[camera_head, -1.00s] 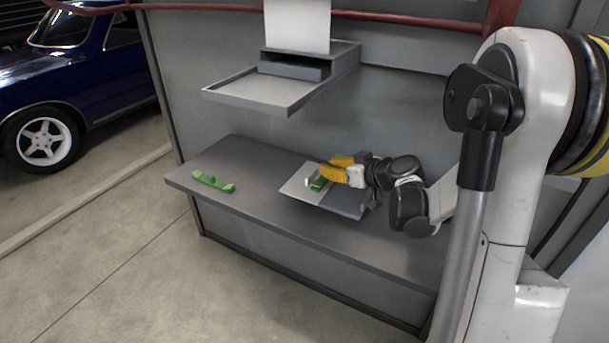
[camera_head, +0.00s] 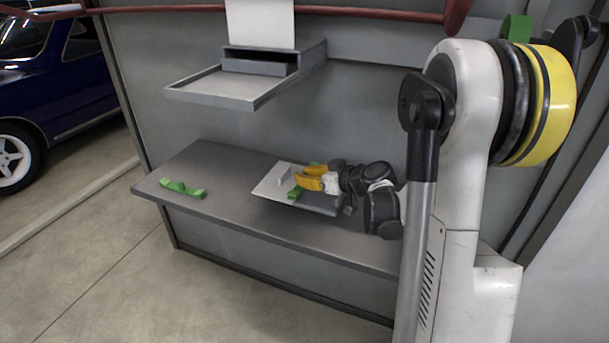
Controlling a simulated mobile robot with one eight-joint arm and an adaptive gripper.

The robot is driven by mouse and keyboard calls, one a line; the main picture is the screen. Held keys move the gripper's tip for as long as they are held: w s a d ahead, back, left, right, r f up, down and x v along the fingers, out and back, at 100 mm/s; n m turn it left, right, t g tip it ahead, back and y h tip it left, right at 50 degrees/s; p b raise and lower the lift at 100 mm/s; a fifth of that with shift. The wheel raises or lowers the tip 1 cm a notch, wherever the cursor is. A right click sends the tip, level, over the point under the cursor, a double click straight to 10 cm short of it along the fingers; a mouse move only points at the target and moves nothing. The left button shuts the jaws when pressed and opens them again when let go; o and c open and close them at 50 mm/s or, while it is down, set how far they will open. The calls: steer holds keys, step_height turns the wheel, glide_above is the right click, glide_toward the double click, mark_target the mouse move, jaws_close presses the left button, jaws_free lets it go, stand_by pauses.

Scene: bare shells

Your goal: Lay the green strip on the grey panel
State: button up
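My gripper (camera_head: 298,180), with yellow fingers, is over the panel. Green shows on both sides of the fingers, in front (camera_head: 295,193) and behind; this looks like the green strip, partly hidden by the fingers. I cannot tell whether the fingers grip it or whether it touches the panel. A separate green piece (camera_head: 182,188) with raised ends lies on the bench's left end, apart from my gripper.
The grey bench (camera_head: 225,215) is clear between the left green piece and the panel. A tray-like shelf (camera_head: 215,88) juts from the wall above. A small pale upright piece (camera_head: 283,176) stands by the fingertips. A blue car (camera_head: 60,75) is at left.

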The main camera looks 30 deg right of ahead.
steer(key=o, duration=0.5)
steer(key=shift+s, duration=0.1)
steer(key=v, duration=1.2)
steer(key=s+a+m+g, duration=0.1)
steer(key=s+a+g, duration=0.15)
steer(key=a, duration=0.55)
steer(key=s+a+g, duration=0.2)
steer(key=s+a, duration=0.1)
steer(key=a, duration=0.5)
steer(key=s+a+h, duration=0.1)
steer(key=s, duration=0.2)
steer(key=s+a+m+g+h, duration=0.1)
steer(key=s+a, duration=0.1)
steer(key=s, duration=0.2)
steer(key=s+a+m+h, duration=0.1)
steer(key=s+a+h, duration=0.1)
steer(key=s, duration=0.2)
steer(key=shift+a+f, duration=0.25)
steer(key=shift+f, duration=0.05)
